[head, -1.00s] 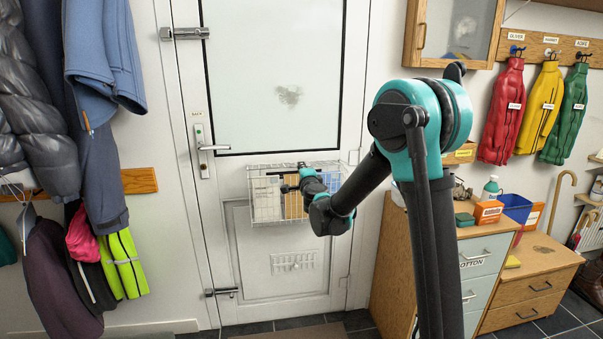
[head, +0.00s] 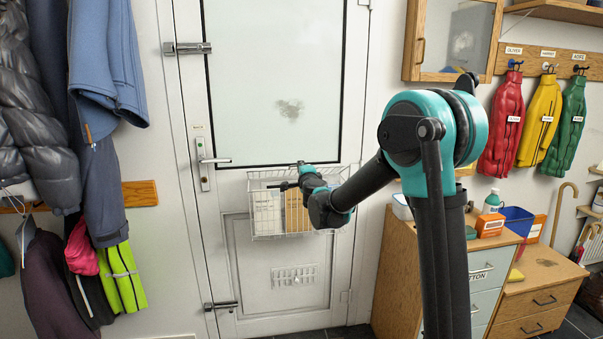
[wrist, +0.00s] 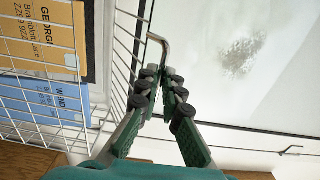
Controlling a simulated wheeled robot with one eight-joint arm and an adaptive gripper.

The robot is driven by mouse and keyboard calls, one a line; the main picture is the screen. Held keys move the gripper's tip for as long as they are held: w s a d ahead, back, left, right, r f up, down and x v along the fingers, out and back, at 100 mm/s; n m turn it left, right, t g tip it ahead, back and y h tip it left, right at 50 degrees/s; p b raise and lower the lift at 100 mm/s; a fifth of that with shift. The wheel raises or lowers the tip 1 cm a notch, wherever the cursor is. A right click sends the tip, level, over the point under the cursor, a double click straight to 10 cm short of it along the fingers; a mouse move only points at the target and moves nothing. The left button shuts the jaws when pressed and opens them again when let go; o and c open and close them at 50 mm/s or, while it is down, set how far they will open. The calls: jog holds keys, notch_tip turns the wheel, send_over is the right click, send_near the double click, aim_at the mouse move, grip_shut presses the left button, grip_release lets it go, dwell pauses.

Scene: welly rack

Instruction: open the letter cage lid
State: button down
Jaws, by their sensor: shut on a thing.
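The letter cage (head: 262,235) is a white wire basket on the white door, below its glass pane. A white letter (head: 266,214) and a brown one (head: 297,211) show through its front. In the wrist view the cage wires (wrist: 102,105) are on the left, with the brown letter (wrist: 40,40) and a blue one (wrist: 45,102) behind them. My gripper (wrist: 166,76) is shut on a bent grey metal rod (wrist: 160,42) beside the cage's edge. In the head view my gripper (head: 288,186) is at the cage's upper part. How far the lid is raised is hard to tell.
Door handle (head: 210,161) is left of and above the cage. Coats (head: 100,90) hang on the left. A wooden drawer unit (head: 400,265) stands to the right, close to my arm.

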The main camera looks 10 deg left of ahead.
jog(key=shift+w+a+r, duration=0.25)
jog(key=shift+w+r, duration=0.65)
jog(key=shift+w, duration=0.1)
jog(key=shift+w+a+r, duration=0.3)
jog(key=shift+w+r, duration=0.65)
jog(key=shift+w, duration=0.05)
jog(key=shift+w+a+r, duration=0.25)
jog(key=shift+w+r, duration=0.65)
jog(key=shift+w, duration=0.1)
jog(key=shift+w+a+r, duration=0.25)
jog(key=shift+w+r, duration=0.05)
jog(key=shift+w, duration=0.65)
jog(key=shift+w+a+r, duration=0.3)
jog(key=shift+w, duration=0.7)
jog(key=shift+w+a+r, duration=0.25)
jog(key=shift+w+r, duration=0.05)
jog(key=shift+w, duration=0.65)
jog(key=c, duration=1.7)
grip_release()
jog(key=shift+s, duration=0.1)
